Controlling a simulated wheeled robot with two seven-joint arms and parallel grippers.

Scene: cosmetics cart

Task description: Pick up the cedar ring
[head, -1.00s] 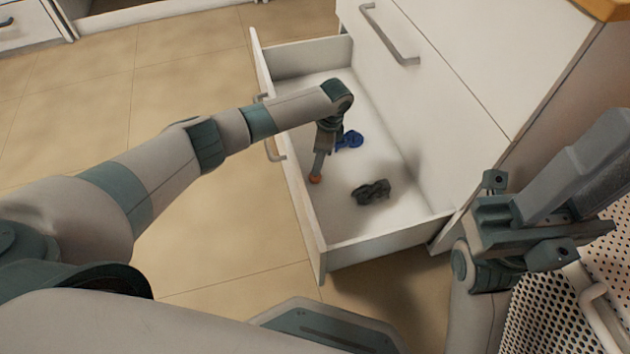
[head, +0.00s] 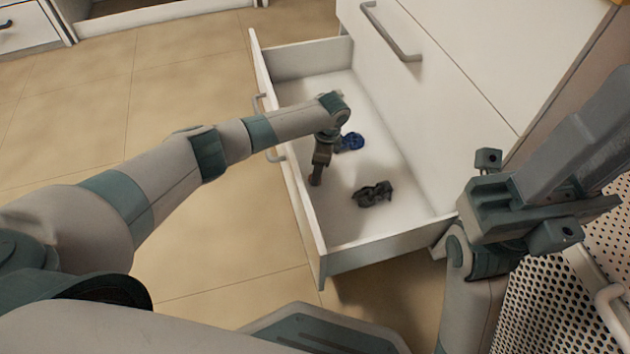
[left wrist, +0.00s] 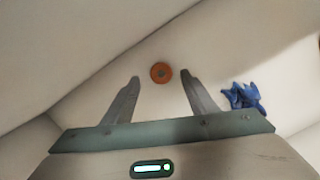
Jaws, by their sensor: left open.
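The cedar ring (left wrist: 161,72) is a small orange-brown disc with a hole, lying on the drawer floor. In the left wrist view it sits between and slightly beyond the fingertips of my left gripper (left wrist: 162,78), which is open and empty. In the head view my left gripper (head: 316,182) points down into the open drawer near its front wall, and the ring is hidden there. My right gripper (head: 528,215) is at the right, outside the drawer; its finger opening is not clear.
The white drawer (head: 375,246) stands open from the cabinet (head: 440,90). A blue object (head: 352,141) and a dark object (head: 372,193) lie on its floor. The blue one also shows in the left wrist view (left wrist: 243,97). A perforated metal surface (head: 540,310) is at the lower right.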

